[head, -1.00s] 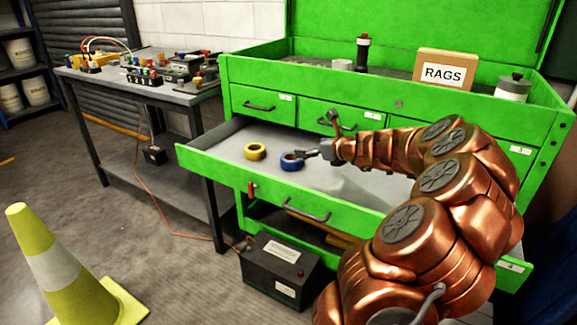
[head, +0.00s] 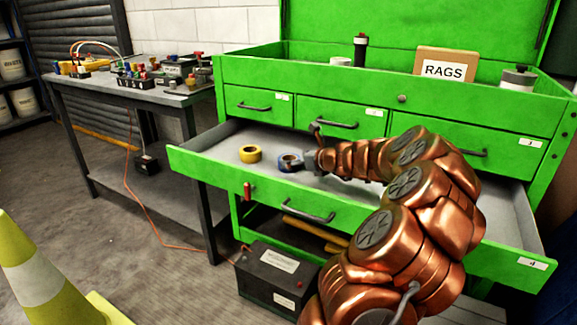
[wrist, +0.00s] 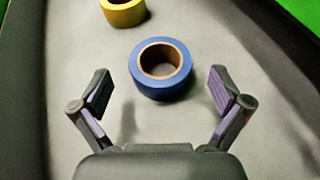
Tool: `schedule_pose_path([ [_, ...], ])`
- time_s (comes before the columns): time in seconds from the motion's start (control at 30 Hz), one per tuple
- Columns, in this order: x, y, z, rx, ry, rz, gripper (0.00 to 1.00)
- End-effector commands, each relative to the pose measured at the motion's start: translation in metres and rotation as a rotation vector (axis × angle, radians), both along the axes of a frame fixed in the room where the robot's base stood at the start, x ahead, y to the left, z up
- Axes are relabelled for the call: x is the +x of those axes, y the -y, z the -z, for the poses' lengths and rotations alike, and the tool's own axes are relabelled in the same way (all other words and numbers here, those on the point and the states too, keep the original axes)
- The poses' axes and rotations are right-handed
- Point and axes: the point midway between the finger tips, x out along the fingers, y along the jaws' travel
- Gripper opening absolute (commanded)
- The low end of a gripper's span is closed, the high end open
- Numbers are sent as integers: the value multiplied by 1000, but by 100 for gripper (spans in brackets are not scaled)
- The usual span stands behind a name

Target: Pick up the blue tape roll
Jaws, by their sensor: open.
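The blue tape roll (head: 289,162) lies flat in the open green drawer (head: 330,217), with its brown core facing up in the wrist view (wrist: 160,84). My gripper (wrist: 160,92) is open. Its two fingers stand to the left and right of the roll with a gap on each side, touching neither side that I can see. In the head view my gripper (head: 300,160) is at the right of the roll and covers part of its right side.
A yellow tape roll (head: 250,153) lies just left of the blue one, and it also shows in the wrist view (wrist: 123,10). A RAGS box (head: 445,68) stands on the chest top. A black battery (head: 277,277) sits below.

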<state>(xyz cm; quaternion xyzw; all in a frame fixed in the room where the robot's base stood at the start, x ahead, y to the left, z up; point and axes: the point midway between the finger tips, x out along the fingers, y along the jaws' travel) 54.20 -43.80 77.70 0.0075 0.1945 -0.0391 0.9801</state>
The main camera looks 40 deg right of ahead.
Motion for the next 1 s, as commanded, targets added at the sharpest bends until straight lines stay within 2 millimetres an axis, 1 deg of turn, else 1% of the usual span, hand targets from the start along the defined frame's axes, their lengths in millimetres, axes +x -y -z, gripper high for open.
schedule_pose_path([
  [0.03,7,0,6,-1,-1,-3,100],
  [0.1,16,2,11,-1,-1,-2,100],
  [0.2,29,2,17,0,-3,-3,100],
  [0.27,34,2,19,1,-3,-3,100],
  [0.33,37,2,19,0,-2,-3,100],
  [0.53,37,2,17,0,-1,-3,99],
  [1.0,37,2,17,0,-1,-3,50],
])
